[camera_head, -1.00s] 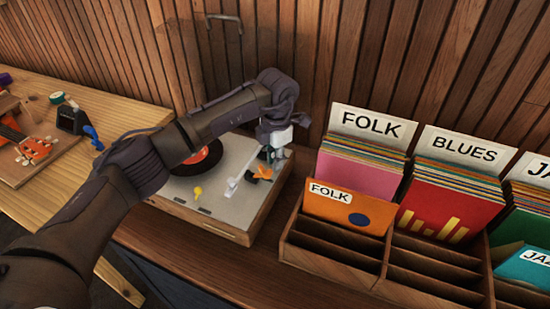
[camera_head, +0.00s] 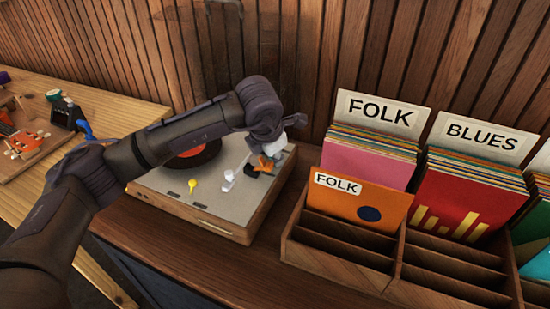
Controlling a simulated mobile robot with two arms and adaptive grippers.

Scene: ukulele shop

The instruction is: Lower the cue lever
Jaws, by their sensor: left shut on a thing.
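The record player (camera_head: 215,205) sits on the wooden counter with a dark record with a red label (camera_head: 195,155) on it. Its white tonearm head (camera_head: 229,177) is beside the record, to the right. My left gripper (camera_head: 266,163) points down at the right rear of the deck, near the tonearm base. It is shut on a small piece there, which I take for the cue lever. An orange part (camera_head: 265,165) shows at the fingertips. The fingers and wrist hide most of the lever, so its exact tilt cannot be told. My right gripper is not in view.
A wooden record crate (camera_head: 335,262) with FOLK and BLUES sections stands close to the right of the player. A workbench (camera_head: 125,110) with tools and an orange instrument part is at the left. A slatted wall rises behind. The counter in front is clear.

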